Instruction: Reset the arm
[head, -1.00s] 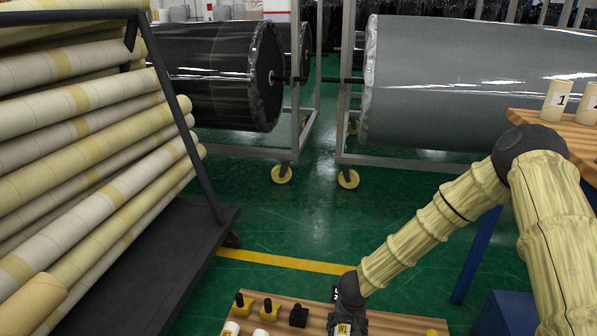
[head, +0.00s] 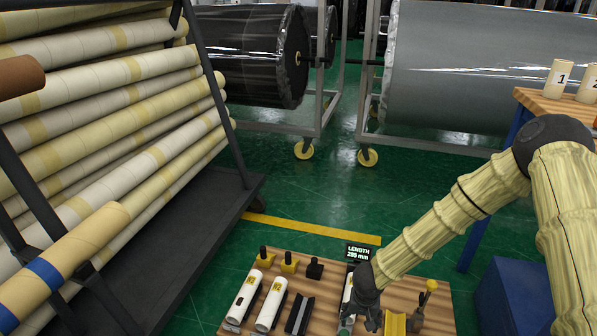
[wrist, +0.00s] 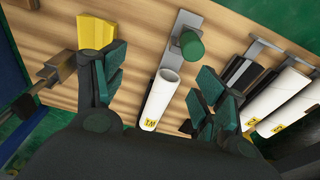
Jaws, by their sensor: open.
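My gripper (head: 361,322) is at the end of my cream-sleeved arm, low over a wooden board (head: 430,322). In the wrist view my gripper (wrist: 155,88) is open, with its green-padded fingers wide apart. A white tube marked W1 (wrist: 160,100) appears between the fingers, its hollow end visible. I cannot tell whether a finger touches it. In the head view the gripper partly hides this tube (head: 347,290).
More white tubes (head: 272,303) and small yellow and black blocks (head: 289,262) sit on the board. A yellow bracket (head: 395,323) is to the right. A rack of long tubes (head: 120,110) fills the left. Green floor (head: 340,190) lies open behind.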

